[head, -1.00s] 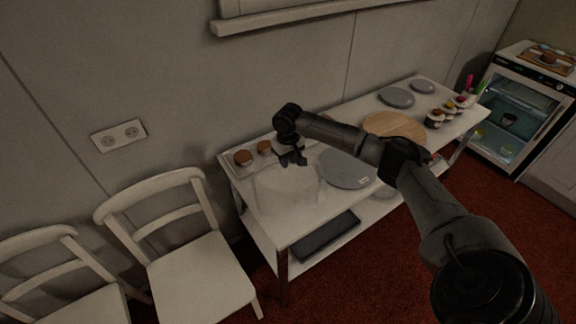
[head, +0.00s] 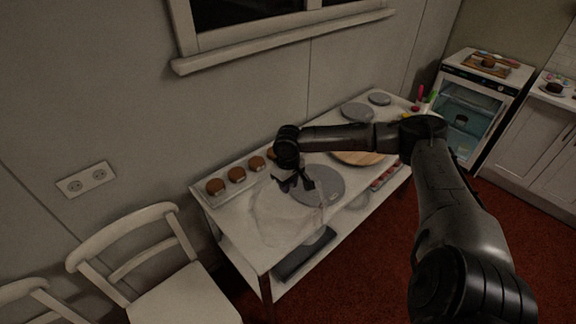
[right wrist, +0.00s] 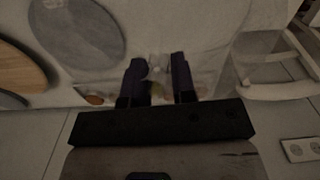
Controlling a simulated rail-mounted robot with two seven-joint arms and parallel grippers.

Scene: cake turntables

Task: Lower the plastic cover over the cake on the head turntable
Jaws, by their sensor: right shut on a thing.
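The clear plastic cover (head: 285,215) is a see-through dome above the left part of the white table. My right gripper (head: 293,182) is shut on the small knob at its top. The right wrist view shows the knob between the two fingers (right wrist: 158,75). The cover's right side overlaps a grey round turntable (head: 320,187) in the head view; its exact height above the table is hard to tell. The turntable also shows in the right wrist view (right wrist: 80,30), left of the fingers. Several brown-topped cakes (head: 237,174) stand along the back left table edge. My left gripper is not in view.
A wooden round board (head: 357,158) and smaller grey discs (head: 358,112) lie farther right on the table. A chair (head: 150,255) stands left of the table. A dark tray (head: 302,255) sits on the lower shelf. A glass-door fridge (head: 468,112) is at the far right.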

